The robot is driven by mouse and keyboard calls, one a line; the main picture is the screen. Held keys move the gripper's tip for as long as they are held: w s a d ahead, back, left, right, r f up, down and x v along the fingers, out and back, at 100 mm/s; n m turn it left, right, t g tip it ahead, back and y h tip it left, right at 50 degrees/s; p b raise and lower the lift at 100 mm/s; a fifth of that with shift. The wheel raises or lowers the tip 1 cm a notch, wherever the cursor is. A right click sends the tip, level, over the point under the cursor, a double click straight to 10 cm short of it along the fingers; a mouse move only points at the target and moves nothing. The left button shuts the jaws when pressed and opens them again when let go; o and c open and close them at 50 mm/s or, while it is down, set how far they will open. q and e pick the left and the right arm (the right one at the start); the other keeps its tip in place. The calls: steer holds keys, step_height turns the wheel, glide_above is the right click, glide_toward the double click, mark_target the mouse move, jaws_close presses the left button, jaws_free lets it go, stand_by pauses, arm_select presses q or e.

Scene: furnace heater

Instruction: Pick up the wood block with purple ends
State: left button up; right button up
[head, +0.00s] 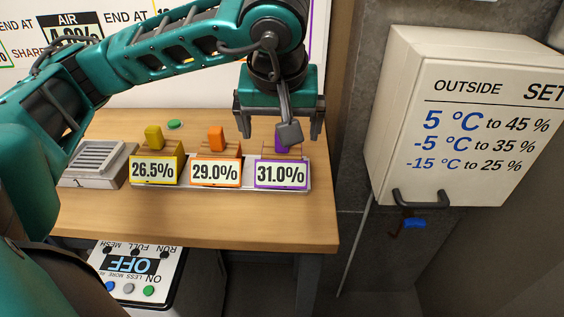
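The wood block with purple ends (281,147) is at the right stand, behind the purple-framed card (281,174) reading 31.0%. Its purple end shows, and much of the rest is hidden by the card and by a grey part of my gripper. My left gripper (279,128) is directly over this block, with its two dark fingers spread wide to the left and right of it. The fingers appear apart from the block, though the exact height is hard to tell. My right gripper is not in view.
Similar blocks with yellow (154,138) and orange (216,138) ends stand to the left, behind cards reading 26.5% and 29.0%. A grey vented box (97,160) and a green button (175,124) are on the wooden table (240,222). A white cabinet (460,120) hangs at right.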

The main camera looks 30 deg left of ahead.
mark_target(282, 151)
arm_select(q)
steer(key=b+x, duration=0.1)
steer(key=x, duration=0.6)
steer(key=shift+f, duration=0.35)
steer(key=shift+c, duration=0.2)
steer(key=c, duration=1.1)
